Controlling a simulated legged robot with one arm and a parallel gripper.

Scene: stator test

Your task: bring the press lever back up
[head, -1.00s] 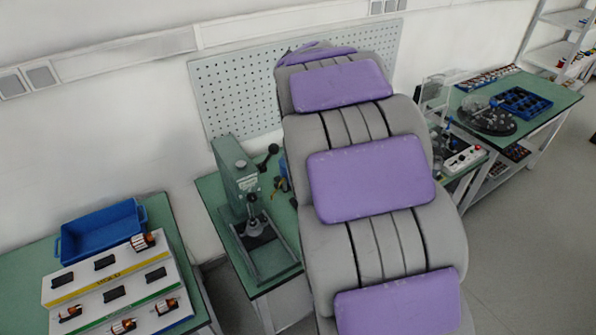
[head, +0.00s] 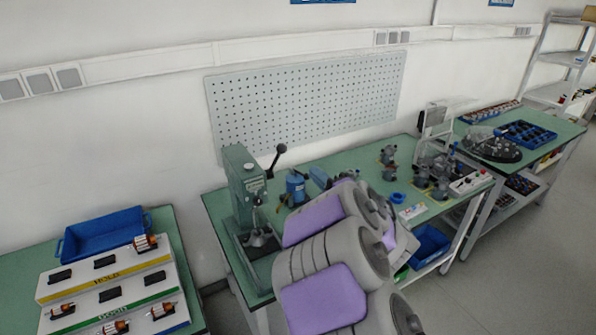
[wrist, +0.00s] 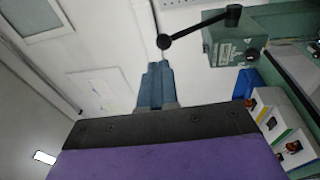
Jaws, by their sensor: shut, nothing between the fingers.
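The press (head: 243,190) is a green column on the left part of the middle bench. It also shows at the upper right of the wrist view (wrist: 229,45). Its black lever (head: 274,162) slants up and right from the press head to a round knob in the head view. In the wrist view the lever (wrist: 198,26) runs left from its hub to the knob. My gripper (wrist: 160,66) is shut and empty, its blue-grey fingertips just short of the knob in the picture; contact is not clear. In the head view my arm hides the fingers.
A blue bottle-like item (head: 296,188) stands right of the press. A blue tray (head: 103,235) and a sloped rack (head: 112,290) with several rotors are on the left bench. A pegboard (head: 305,100) is on the wall behind. Several small parts lie on the bench right of my arm.

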